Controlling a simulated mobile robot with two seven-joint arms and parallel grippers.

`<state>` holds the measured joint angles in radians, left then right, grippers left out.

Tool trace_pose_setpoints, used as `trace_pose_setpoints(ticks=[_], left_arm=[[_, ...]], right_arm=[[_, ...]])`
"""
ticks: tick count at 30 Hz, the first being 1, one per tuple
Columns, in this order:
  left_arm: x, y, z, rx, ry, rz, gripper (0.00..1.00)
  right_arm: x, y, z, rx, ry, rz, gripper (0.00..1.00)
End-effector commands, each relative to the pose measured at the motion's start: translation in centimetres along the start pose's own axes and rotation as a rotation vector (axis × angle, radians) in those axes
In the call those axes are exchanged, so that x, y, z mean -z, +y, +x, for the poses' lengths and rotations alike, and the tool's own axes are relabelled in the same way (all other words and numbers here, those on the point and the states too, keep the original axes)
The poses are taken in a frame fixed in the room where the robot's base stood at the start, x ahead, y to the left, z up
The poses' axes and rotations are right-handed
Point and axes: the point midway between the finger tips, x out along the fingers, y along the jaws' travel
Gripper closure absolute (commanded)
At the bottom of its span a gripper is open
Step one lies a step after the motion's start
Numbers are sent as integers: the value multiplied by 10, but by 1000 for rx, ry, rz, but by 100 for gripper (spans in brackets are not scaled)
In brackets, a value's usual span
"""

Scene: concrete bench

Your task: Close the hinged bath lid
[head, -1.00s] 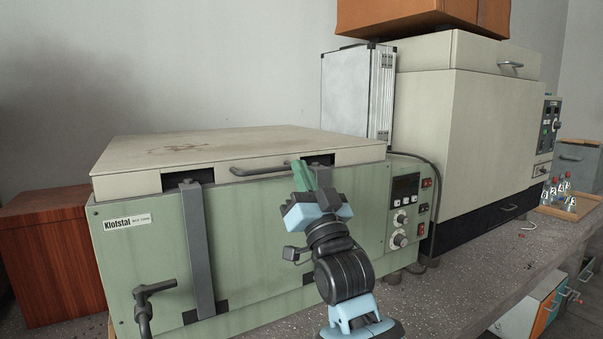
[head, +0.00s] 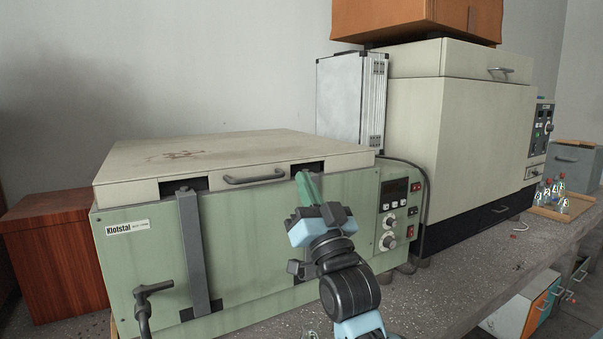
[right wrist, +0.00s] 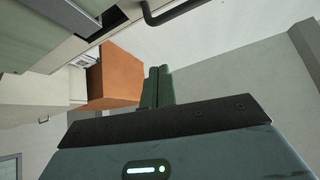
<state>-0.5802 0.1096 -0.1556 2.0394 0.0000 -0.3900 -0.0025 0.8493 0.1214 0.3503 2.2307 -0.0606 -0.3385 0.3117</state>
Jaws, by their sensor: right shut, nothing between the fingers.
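The green bath (head: 255,235) stands on the bench with its cream lid (head: 235,152) lying flat over its top, apparently down. Dark recesses show below the lid's front edge. The lid's grey handle (head: 254,178) is on its front edge, and a dark bar of it also shows at the top of the right wrist view (right wrist: 180,10). My right gripper (head: 308,187) is shut and empty, its green fingers pointing up in front of the bath, just right of the handle and apart from it. Its fingers also show in the right wrist view (right wrist: 157,86). My left gripper is out of view.
A control panel (head: 402,210) is on the bath's right front, and a lever (head: 152,290) is at its lower left. A silver case (head: 352,100) and a large cream oven (head: 455,130) stand to the right. Bottles in a tray (head: 565,208) sit far right.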

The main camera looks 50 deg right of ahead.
Motion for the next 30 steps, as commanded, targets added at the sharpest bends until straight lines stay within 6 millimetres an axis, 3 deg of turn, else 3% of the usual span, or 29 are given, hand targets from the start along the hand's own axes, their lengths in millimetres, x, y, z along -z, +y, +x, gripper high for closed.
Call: trace_pose_setpoints(ticks=[3,9,26,30], left_arm=[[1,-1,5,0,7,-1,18],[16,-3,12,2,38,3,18],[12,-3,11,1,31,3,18],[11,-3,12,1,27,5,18]], right_arm=[[-4,1,-25,0,-2,0,100],[-4,1,-49,0,2,0,100],[-3,1,-56,0,5,0,100],[-17,0,-63,8,-34,-9,100]])
